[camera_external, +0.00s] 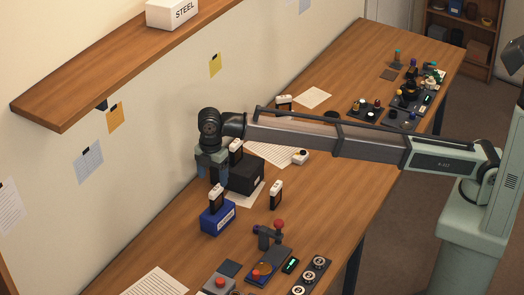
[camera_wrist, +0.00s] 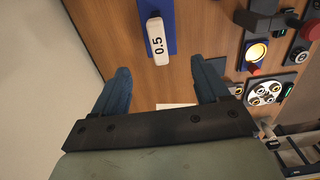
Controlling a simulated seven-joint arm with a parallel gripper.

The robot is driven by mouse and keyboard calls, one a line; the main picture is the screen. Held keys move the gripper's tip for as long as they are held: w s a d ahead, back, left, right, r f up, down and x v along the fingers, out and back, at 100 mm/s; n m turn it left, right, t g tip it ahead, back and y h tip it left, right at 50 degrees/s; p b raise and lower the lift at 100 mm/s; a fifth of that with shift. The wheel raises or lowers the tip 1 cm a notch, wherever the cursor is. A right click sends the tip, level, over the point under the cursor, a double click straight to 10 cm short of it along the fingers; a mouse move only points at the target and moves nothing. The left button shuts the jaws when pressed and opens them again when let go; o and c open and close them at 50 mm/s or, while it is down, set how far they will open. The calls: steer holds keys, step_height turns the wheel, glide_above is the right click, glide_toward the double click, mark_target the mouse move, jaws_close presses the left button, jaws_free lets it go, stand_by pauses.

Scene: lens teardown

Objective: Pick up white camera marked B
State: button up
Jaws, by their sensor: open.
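No marking B is readable in either view. A small white object (camera_external: 300,157) with a dark and yellowish detail, possibly the white camera, lies on the table right of the black box in the external view. My gripper (camera_external: 211,170) points down beside the black box (camera_external: 242,177), near the wall. In the wrist view my gripper (camera_wrist: 160,68) has its two blue fingers wide apart with nothing held between them. Ahead of the fingers is a white block marked 0.5 (camera_wrist: 157,38) at a blue box (camera_wrist: 171,30).
The blue box (camera_external: 218,217) carries a white-and-black block (camera_external: 216,196). Similar blocks stand on the black box (camera_external: 236,147) and on the table (camera_external: 276,194). Button panels (camera_external: 268,267) fill the near table; more devices (camera_external: 410,93) crowd the far end. A shelf (camera_external: 120,75) overhangs the left.

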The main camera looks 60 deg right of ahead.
steer(key=w+d+f+m, duration=0.15)
steer(key=w+d, duration=0.25)
steer(key=d, duration=1.2)
steer(key=w+d+m, duration=0.3)
steer(key=d, duration=1.2)
steer(key=n, duration=0.2)
glide_above(301, 154)
step_height(301, 154, down, 4)
steer(key=r, duration=0.1)
steer(key=shift+n, duration=0.85)
steer(key=shift+f, duration=7.15)
